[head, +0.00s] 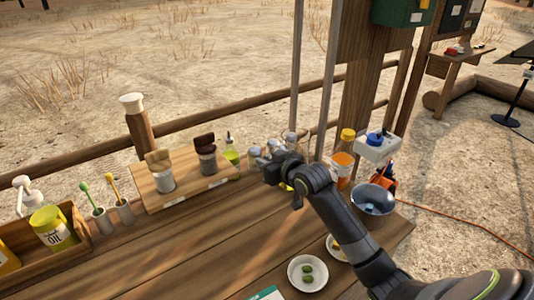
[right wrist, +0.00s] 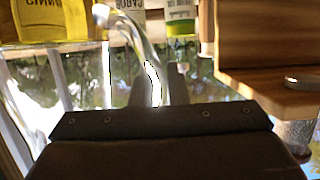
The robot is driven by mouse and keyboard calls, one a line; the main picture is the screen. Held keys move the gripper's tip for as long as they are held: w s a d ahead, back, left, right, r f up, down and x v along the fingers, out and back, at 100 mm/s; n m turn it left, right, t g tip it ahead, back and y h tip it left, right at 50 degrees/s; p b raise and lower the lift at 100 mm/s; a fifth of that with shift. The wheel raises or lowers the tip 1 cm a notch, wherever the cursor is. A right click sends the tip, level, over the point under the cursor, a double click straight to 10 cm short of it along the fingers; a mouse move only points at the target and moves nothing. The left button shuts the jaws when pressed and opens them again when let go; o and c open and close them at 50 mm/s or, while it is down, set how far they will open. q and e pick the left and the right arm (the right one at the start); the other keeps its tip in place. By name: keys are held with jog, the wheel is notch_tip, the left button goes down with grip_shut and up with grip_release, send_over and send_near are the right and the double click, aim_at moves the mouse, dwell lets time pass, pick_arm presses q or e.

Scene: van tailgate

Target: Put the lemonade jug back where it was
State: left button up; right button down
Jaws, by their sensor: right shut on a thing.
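My right gripper (head: 270,168) reaches over the far side of the wooden table in the head view. In the right wrist view its two dark fingers (right wrist: 160,85) are closed around a clear, curved glass handle (right wrist: 148,45), which looks like the lemonade jug's. The jug's body is hard to make out through glare and clear glass. In the head view a small yellowish patch (head: 286,187) shows just below the gripper; the arm hides most of what is there. I cannot tell whether the jug touches the table. My left gripper is not in view.
A wooden board (head: 190,188) with jars stands left of the gripper, a green bottle (head: 231,152) beside it. Several small metal-topped containers (head: 254,153) stand behind. An orange-labelled bottle (head: 342,165), a metal bucket (head: 373,200) and a white plate (head: 307,272) are right.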

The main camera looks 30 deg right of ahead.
notch_tip(320, 180, down, 2)
jog(key=shift+w+f, duration=0.1)
jog(key=c, duration=1.8)
grip_release()
jog(key=shift+f, duration=0.2)
jog(key=o, duration=0.4)
jog(key=v, duration=1.2)
